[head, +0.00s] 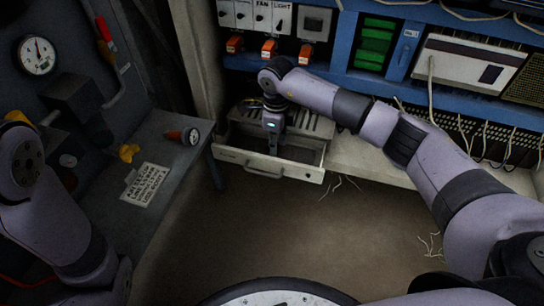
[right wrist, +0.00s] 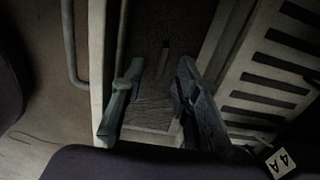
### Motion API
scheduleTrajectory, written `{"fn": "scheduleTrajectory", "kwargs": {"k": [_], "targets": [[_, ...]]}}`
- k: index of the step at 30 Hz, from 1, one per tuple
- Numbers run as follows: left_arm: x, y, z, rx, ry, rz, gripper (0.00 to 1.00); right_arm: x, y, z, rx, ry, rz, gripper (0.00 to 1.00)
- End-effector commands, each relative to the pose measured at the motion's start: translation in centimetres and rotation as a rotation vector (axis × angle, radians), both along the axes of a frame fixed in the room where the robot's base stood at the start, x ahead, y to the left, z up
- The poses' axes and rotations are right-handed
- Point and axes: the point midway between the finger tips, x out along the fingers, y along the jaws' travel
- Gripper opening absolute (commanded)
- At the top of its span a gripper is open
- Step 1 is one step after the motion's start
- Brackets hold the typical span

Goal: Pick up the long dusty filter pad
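An open drawer (head: 270,166) with a pale front and a bar handle juts from a slatted grey unit. In the right wrist view, the drawer's pale wall (right wrist: 97,75) runs along the left. A dark, rough, long surface (right wrist: 150,50) lies inside it, perhaps the dusty filter pad; its outline is hard to make out. My right gripper (head: 272,148) points down into the drawer. In the right wrist view its fingers (right wrist: 155,85) are apart, with a grey, streaked patch showing between them. I cannot tell whether they touch anything. My left gripper is out of the head view.
The slatted top (right wrist: 258,85) lies close to the right finger, with a "4A" tag (right wrist: 280,163) nearby. A blue rack (head: 398,45) stands behind. Loose wires hang at right.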

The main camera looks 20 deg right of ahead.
Motion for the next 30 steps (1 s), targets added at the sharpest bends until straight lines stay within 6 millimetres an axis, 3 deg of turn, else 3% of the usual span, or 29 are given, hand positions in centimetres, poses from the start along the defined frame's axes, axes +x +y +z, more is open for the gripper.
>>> {"fn": "scheduleTrajectory", "kwargs": {"k": [2, 11, 23, 30], "targets": [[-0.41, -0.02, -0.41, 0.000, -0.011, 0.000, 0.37, -0.01, 0.03, -0.98, 0.001, 0.001, 0.000, 0.28], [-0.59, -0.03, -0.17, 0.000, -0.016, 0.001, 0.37, 0.00, 0.02, -0.97, 0.000, 0.000, 0.000, 0.28], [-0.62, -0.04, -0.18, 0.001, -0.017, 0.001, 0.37, 0.01, 0.01, -0.97, 0.000, 0.000, 0.000, 0.01], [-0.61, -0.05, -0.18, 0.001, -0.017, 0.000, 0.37, 0.01, -0.01, -0.96, 0.000, 0.000, 0.000, 0.00]]}}
